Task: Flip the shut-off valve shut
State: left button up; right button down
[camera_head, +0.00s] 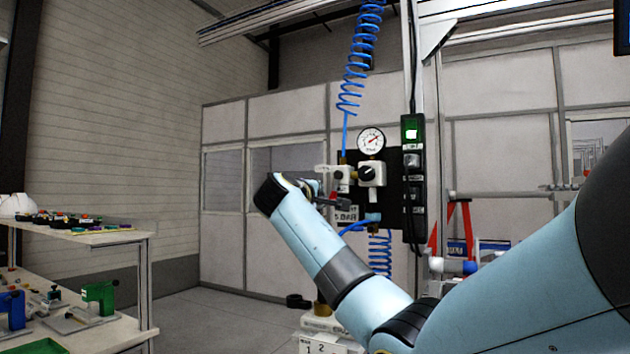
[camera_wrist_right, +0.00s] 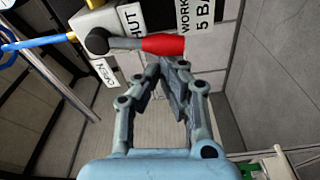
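The shut-off valve is a white block (camera_head: 336,178) on a black panel in the head view, partly hidden behind my right gripper. In the right wrist view its dark lever with a red grip (camera_wrist_right: 163,45) points right from the pivot. A "SHUT" label (camera_wrist_right: 131,19) shows above the lever and an "OPEN" label (camera_wrist_right: 105,74) below the pivot. My right gripper (camera_wrist_right: 167,68) is partly open and empty. Its fingertips are just below the red grip in the picture; I cannot tell whether they touch. In the head view the gripper (camera_head: 325,195) is at the panel. My left gripper is out of view.
Blue coiled hoses (camera_head: 361,55) hang above and below. A black switch strip (camera_head: 412,180) stands to the right. A cluttered workbench (camera_head: 140,237) is at far left.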

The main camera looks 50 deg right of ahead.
jog(key=shift+s+d+f+n+p, duration=0.15)
jog(key=shift+s+f+n+p, duration=0.2)
jog(key=shift+s+p, duration=0.15)
dwell(0.6)
